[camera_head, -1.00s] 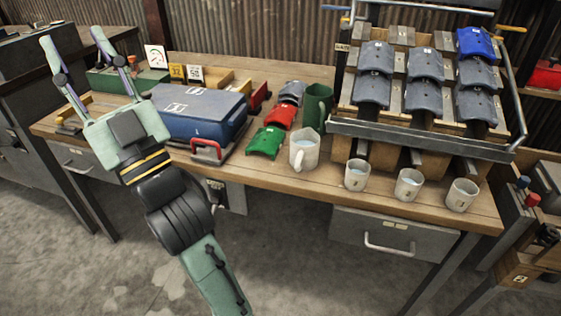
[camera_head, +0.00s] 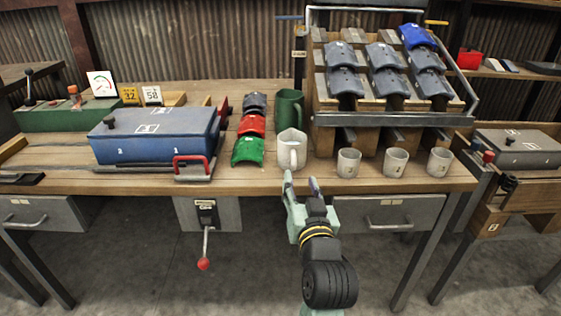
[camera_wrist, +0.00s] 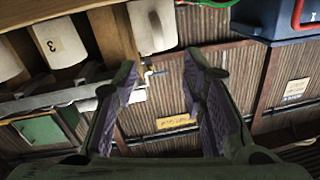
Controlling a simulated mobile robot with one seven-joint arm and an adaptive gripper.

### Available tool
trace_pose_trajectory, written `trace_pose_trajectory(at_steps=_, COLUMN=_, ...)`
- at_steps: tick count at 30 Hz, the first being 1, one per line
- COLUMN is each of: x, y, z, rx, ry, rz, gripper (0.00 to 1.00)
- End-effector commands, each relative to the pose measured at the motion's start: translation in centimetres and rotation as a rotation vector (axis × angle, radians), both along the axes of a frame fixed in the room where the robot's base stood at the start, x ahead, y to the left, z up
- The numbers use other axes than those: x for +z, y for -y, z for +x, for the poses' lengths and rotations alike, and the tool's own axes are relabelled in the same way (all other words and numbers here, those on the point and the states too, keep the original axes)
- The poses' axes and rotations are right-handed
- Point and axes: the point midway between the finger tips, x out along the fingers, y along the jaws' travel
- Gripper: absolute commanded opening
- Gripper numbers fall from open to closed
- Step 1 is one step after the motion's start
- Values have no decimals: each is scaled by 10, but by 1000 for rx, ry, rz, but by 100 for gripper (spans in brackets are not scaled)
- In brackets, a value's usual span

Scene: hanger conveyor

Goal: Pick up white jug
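The white jug (camera_head: 291,151) stands upright on the wooden workbench in the head view, left of the row of small mugs. Its handle faces the front of the bench. My gripper (camera_head: 301,184) is at the bench's front edge, just in front of the jug and slightly right of it. Its two fingers are apart with nothing held between them. The open gripper also shows in the wrist view (camera_wrist: 165,78), with corrugated wall between the fingers. White vessels show at the upper left of that view; I cannot tell whether one is the jug.
White mugs (camera_head: 348,162) stand to the right on the workbench (camera_head: 245,184). A green jug (camera_head: 289,107) is close behind the white jug. A green curved piece (camera_head: 248,151) and a blue box (camera_head: 155,136) are left. A metal rack (camera_head: 388,119) rises at back right.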

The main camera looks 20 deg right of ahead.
Motion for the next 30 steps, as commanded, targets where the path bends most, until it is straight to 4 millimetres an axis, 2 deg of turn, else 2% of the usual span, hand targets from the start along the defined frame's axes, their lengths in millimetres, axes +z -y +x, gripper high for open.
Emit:
trace_pose_trajectory(at_steps=4, x=-4, y=4, z=16, rx=0, ry=1, rz=-1, gripper=38)
trace_pose_trajectory(at_steps=9, x=1, y=8, z=41, rx=0, ry=-2, rz=2, gripper=38)
trace_pose_trajectory(at_steps=17, x=0, y=11, z=62, rx=0, ry=-2, rz=1, gripper=38)
trace_pose_trajectory(at_steps=24, x=0, y=18, z=97, rx=0, ry=0, rz=0, gripper=38)
trace_pose_trajectory(at_steps=30, x=-2, y=19, z=105, rx=-1, ry=0, rz=0, gripper=38)
